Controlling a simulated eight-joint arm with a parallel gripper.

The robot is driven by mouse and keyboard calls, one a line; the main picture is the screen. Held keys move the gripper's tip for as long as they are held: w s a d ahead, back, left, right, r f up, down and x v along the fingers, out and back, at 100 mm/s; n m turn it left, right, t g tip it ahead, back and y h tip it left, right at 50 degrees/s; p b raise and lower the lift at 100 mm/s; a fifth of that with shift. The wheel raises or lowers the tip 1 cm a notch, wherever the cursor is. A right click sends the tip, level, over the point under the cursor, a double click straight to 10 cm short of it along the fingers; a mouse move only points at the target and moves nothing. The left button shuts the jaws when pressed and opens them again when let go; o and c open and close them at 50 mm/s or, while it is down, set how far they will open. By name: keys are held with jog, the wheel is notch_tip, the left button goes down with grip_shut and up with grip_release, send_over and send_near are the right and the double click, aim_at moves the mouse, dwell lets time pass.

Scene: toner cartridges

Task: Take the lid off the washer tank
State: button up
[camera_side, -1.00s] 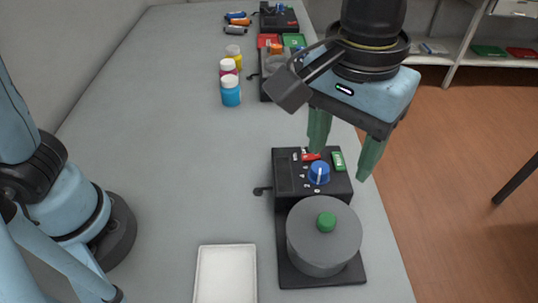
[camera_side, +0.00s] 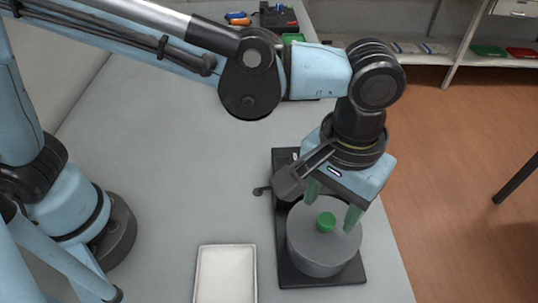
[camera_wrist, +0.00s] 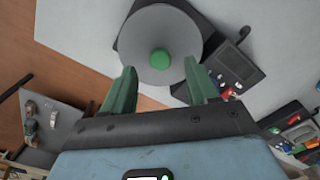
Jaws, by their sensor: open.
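The washer tank (camera_side: 313,262) is a grey cylinder on a black base. Its flat grey lid (camera_side: 303,238) is on top, with a round green knob (camera_side: 326,222) at the centre. My gripper (camera_side: 331,208) is open, with green fingers above the lid at its far side. In the wrist view the knob (camera_wrist: 160,59) lies ahead of the open fingertips (camera_wrist: 160,72), roughly centred between them. The gap in height between fingertips and knob is hard to judge. The washer's control panel is mostly hidden behind my gripper in the side view.
A white tray (camera_side: 226,275) lies on the grey table left of the washer. The black base (camera_side: 283,270) stands near the table's right edge. Other devices stand at the table's far end. The table between the tray and the far end looks clear where visible.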

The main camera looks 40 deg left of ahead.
aim_at(325, 225)
jog(key=shift+f, duration=1.45)
grip_shut()
